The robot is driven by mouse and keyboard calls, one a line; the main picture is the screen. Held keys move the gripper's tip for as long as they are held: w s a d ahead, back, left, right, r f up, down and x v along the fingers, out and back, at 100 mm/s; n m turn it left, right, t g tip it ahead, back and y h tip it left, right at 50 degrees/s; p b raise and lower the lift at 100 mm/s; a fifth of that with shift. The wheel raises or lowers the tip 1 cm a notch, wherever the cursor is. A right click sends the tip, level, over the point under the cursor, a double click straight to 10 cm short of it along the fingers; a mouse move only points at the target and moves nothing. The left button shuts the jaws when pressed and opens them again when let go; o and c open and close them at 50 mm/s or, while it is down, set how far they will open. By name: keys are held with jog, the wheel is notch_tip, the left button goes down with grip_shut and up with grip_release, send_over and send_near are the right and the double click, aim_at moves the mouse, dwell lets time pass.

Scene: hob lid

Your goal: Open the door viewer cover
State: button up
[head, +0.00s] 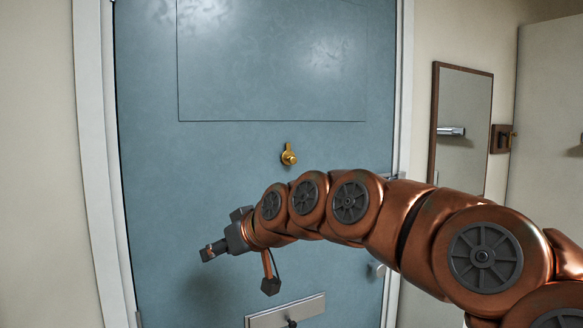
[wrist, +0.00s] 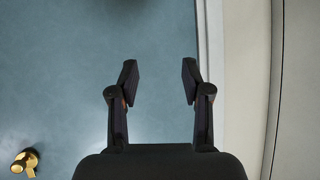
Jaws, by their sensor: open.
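The door viewer (head: 289,155) is a small brass fitting with a round-topped tab and a rounded knob-like part, on the blue door below its upper panel. Whether its cover lies over the lens cannot be told. It also shows in the wrist view (wrist: 24,162) at the lower left corner. My gripper (head: 207,252) is in front of the door, below and left of the viewer in the head view. In the wrist view my gripper (wrist: 158,81) is open, with nothing between its fingers, apart from the viewer.
The blue door (head: 180,180) stands shut in a pale frame (head: 92,130). A dark-framed mirror (head: 465,110) and a wall fitting (head: 502,139) are at the right.

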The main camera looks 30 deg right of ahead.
jog(key=w+d+r+m+t+h, duration=0.15)
jog(key=w+d+r+t, duration=0.3)
jog(key=d+r, duration=0.45)
jog(key=m+t+h+b, duration=0.2)
jog(key=t+h, duration=0.1)
jog(key=h, duration=0.1)
send_near(293, 159)
jog(key=w, duration=0.3)
jog(key=shift+g, duration=0.25)
jog(key=shift+w+d+r+p, duration=0.15)
jog(key=shift+w+p, duration=0.3)
jog(key=shift+w, duration=0.8)
jog(key=shift+w+d+p, duration=0.25)
jog(key=shift+w+p, duration=0.15)
jog(key=shift+w, duration=0.85)
jog(key=shift+w+d+r+p, duration=0.15)
jog(key=shift+w+p, duration=0.3)
jog(key=shift+w, duration=0.8)
jog(key=shift+f, duration=0.1)
grip_shut()
